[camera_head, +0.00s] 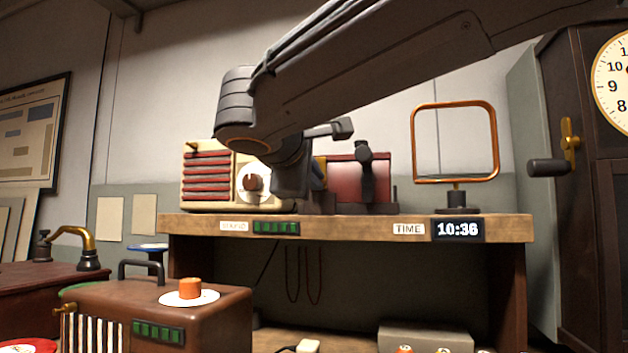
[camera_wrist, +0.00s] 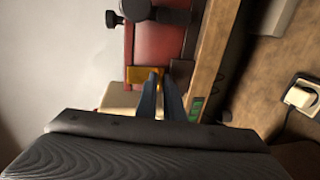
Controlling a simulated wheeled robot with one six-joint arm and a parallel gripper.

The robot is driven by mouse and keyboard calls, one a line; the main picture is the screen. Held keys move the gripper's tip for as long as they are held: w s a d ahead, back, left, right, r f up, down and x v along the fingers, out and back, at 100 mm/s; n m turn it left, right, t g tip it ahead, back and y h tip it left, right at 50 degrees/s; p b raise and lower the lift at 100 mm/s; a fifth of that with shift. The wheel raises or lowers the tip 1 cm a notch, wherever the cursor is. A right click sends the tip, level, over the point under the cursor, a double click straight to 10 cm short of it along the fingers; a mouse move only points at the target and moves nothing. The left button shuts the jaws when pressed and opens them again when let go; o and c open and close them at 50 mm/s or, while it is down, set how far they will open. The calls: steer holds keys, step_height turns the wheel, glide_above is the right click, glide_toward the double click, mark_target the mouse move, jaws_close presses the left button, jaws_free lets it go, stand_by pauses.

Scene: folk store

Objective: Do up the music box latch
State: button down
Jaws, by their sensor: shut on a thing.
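The music box (camera_head: 345,178) is a dark red box on the wooden shelf, right of the cream radio in the head view. Its red side also fills the upper middle of the wrist view (camera_wrist: 152,45). The brass latch (camera_wrist: 140,74) is a small gold piece at the box's near side in the wrist view. My gripper (camera_wrist: 161,78) has its two narrow fingers close together at the latch, shut on it. The fingertips hide part of the latch, so I cannot tell its exact position. In the head view my wrist hides the box's left end.
A cream radio (camera_head: 207,176) with red slats stands close left of my gripper. A copper-framed stand (camera_head: 456,182) is to the right on the shelf (camera_head: 380,228). A brown radio (camera_head: 205,305) sits in front, lower left. A dark cabinet with a clock stands far right.

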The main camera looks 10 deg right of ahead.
steer(key=shift+f, duration=0.2)
steer(key=c, duration=1.9)
jaws_free()
steer(key=shift+r, duration=0.1)
steer(key=p+v, duration=0.6)
steer(key=v, duration=0.1)
steer(key=shift+s, duration=0.3)
steer(key=shift+a+r, duration=0.1)
